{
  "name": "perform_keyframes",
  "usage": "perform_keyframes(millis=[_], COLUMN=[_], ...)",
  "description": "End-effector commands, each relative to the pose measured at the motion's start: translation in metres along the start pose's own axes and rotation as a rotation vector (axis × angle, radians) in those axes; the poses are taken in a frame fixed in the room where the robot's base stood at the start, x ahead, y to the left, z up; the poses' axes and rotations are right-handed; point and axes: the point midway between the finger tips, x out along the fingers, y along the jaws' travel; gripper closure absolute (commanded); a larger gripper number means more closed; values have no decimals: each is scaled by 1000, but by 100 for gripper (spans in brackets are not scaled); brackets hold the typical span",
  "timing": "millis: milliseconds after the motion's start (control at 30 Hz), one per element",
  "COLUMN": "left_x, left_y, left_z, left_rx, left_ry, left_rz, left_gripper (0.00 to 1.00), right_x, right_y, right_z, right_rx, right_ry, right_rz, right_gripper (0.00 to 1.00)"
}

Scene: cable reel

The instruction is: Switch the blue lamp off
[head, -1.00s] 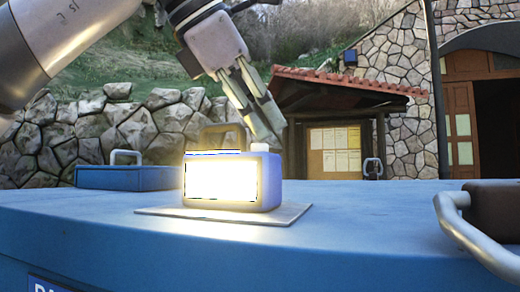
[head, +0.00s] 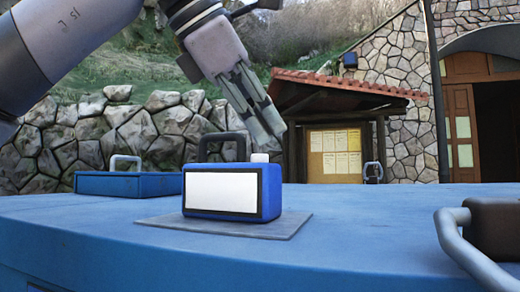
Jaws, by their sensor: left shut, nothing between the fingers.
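The blue lamp (head: 272,192) stands upright on a thin grey mat (head: 283,228) on the blue table. Its wide front panel is plain white and gives no glow. A dark handle rises behind its top, and a small white button (head: 260,157) stands up at the top right. My left gripper (head: 274,140) is shut and empty, pointing down to the right. Its fingertips are just above and right of the button in the picture; a small gap seems to show between them. My right gripper is not in the head view.
A blue box with a grey handle (head: 130,184) lies behind the lamp at left. A dark brown block with a curved grey handle (head: 492,222) is at the right edge. The blue table top (head: 370,235) is clear between lamp and block.

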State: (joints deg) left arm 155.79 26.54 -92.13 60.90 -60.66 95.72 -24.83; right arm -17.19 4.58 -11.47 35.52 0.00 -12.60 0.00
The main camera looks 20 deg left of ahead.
Motion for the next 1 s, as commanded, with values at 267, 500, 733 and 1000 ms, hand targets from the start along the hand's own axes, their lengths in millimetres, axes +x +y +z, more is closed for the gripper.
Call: perform_keyframes(millis=[267, 500, 733, 1000], left_x=[-4, -10, -27, -42], left_y=[3, 7, 19, 31], left_z=[2, 7, 20, 31], left_rx=[0, 0, 0, -1], left_ry=[0, -1, -1, -1], left_rz=[0, 1, 0, 1], left_gripper=[100, 100, 100, 100], right_x=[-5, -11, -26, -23], right_y=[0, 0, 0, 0], right_z=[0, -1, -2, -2], right_rx=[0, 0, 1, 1], right_ry=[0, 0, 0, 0], right_rz=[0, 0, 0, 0], right_gripper=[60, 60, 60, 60])
